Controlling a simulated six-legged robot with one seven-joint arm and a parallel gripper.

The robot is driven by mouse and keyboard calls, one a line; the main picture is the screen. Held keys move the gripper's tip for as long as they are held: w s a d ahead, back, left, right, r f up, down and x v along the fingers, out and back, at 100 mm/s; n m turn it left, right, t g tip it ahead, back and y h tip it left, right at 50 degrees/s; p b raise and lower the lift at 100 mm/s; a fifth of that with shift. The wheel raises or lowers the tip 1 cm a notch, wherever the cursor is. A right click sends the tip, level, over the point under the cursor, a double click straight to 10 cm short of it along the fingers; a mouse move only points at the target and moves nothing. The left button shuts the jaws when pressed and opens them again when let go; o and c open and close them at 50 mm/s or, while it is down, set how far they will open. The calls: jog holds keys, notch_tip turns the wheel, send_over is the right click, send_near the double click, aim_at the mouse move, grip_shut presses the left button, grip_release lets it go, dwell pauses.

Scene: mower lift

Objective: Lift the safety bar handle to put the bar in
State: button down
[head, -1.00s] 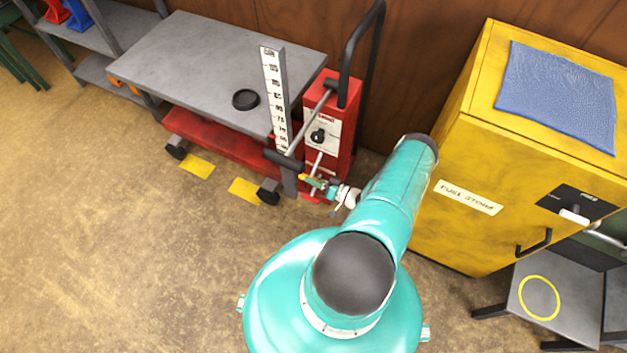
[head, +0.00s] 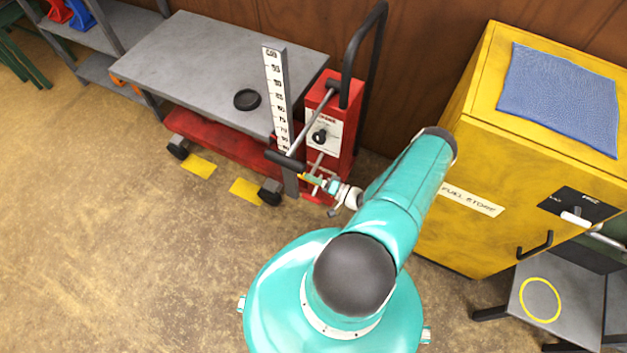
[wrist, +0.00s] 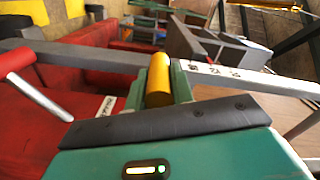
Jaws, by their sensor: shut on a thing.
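The red lift unit (head: 322,120) stands beside the grey lift table (head: 205,60), with a white number scale (head: 277,95) upright between them. My gripper (head: 318,182) is low at the front of the unit, near the foot of the scale post. It is shut on the yellow safety bar handle (wrist: 158,80), a short cylinder that sits between my fingers in the wrist view. In the head view only a small bit of yellow shows at the fingertips. The bar itself is mostly hidden, and I cannot tell its position.
A lever with a black cross grip (head: 285,160) slopes down just above my gripper. A black push handle (head: 372,50) rises behind the unit. A yellow fuel cabinet (head: 440,235) stands close to the right of my arm. Open floor lies at the left.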

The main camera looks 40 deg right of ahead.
jog(key=shift+r+m, duration=0.5)
jog(key=shift+r, duration=0.6)
jog(key=c, duration=1.2)
grip_release()
jog(key=shift+r, duration=0.1)
jog(key=shift+s, duration=0.15)
jog(key=v, duration=1.3)
jog(key=shift+s, duration=0.3)
jog(key=shift+s, duration=0.1)
